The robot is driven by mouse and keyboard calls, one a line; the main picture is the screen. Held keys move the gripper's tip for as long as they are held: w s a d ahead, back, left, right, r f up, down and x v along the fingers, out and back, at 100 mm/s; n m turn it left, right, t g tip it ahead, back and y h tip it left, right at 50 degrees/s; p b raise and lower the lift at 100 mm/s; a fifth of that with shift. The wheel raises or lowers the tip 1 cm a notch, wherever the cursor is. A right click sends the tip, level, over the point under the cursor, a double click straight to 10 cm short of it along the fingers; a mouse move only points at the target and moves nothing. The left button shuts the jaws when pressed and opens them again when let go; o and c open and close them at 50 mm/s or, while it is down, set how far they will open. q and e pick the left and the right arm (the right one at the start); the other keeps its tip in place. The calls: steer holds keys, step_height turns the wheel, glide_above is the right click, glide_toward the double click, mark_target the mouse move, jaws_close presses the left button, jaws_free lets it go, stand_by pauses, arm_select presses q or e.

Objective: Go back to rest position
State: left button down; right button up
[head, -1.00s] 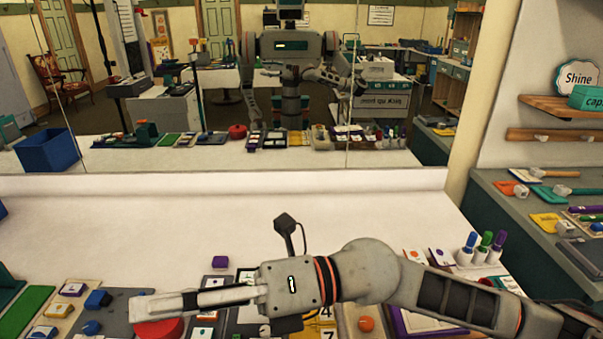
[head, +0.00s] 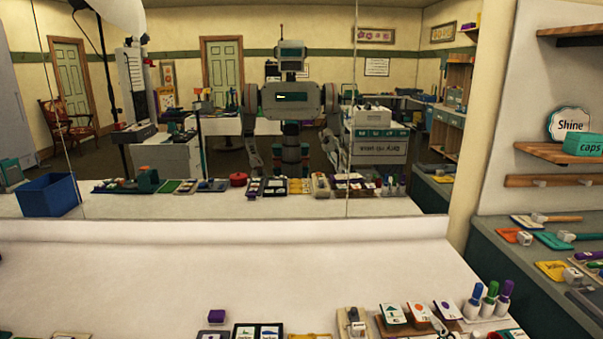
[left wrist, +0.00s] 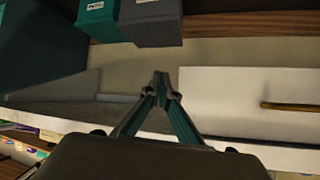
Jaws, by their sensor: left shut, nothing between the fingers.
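My left gripper (left wrist: 160,78) shows in the left wrist view with its two fingers drawn together at the tips, and nothing is between them. The mirror (head: 400,205) at the back of the table reflects my body with both arms hanging low at my sides. The reflected grippers are too small and hidden to read.
The white table (head: 220,270) is mostly bare. Along its front stand a purple block (head: 216,316), picture cards (head: 420,313) and coloured markers (head: 490,300). A side counter (head: 540,270) with mallets is at right. Boxes (left wrist: 150,22) show near my left gripper.

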steer(key=s+d+f+m+g+h, duration=0.1)
steer(key=s+d+f+g+h, duration=0.1)
steer(key=s+d+f+g, duration=0.35)
steer(key=s+d+f+m+g+h, duration=0.1)
steer(key=s+d+f+g, duration=0.2)
steer(key=s+d+f, duration=0.6)
steer(key=a+f+m+t+y, duration=0.2)
steer(key=a+f+t+y, duration=0.2)
steer(key=a+f, duration=1)
steer(key=shift+s+a+f+m+y, duration=0.3)
steer(key=shift+s+a+m+y, duration=0.1)
steer(key=shift+a+y, duration=1.6)
steer(key=shift+a+h, duration=0.25)
steer(key=shift+h, duration=0.05)
